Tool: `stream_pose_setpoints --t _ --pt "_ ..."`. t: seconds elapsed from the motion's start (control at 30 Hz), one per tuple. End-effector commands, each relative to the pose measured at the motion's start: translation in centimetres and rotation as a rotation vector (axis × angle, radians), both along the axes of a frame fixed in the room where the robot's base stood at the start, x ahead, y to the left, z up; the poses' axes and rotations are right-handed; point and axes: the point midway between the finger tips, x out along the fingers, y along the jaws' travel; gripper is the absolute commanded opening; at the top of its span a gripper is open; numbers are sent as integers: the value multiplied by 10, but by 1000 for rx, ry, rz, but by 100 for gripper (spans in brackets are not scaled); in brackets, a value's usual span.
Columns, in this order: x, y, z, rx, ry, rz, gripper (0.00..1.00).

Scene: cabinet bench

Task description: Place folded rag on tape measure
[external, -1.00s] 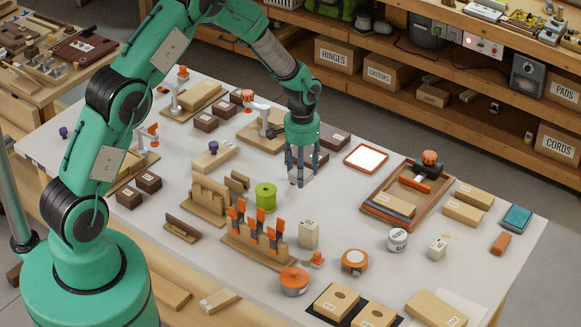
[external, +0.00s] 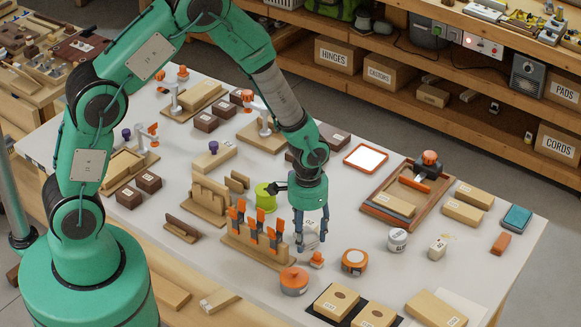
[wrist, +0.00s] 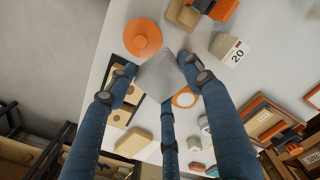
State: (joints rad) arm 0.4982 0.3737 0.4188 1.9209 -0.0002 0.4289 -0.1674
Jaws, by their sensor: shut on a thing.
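My gripper (external: 308,232) is low over the front middle of the bench, pointing down. In the wrist view its blue fingers are closed around a pale grey folded rag (wrist: 163,72), held at their tips. In the external view the rag is hard to make out among the fingers. The likely tape measure is the round orange piece with a pale face (external: 354,261), lying on the bench to the right of and in front of my gripper. In the wrist view it shows partly behind the rag and fingers (wrist: 186,98). The rag is apart from it.
A wider orange-topped round piece (external: 294,281) is close in front of my gripper. A rack with orange-handled tools (external: 255,243) stands at its left. A pale numbered block (wrist: 231,51) is near the fingers. A white jar (external: 397,240) stands farther right.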

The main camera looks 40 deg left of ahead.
Motion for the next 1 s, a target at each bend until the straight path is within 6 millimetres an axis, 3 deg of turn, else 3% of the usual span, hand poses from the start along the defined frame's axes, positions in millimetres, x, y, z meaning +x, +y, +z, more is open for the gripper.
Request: stream_pose_setpoints --t 0.2,0.63,1.0 --pt "-25 -10 0 0 1 -38 33" --pt "-22 -9 -42 1 2 -34 33" --pt "-22 -9 -50 0 0 -33 33"
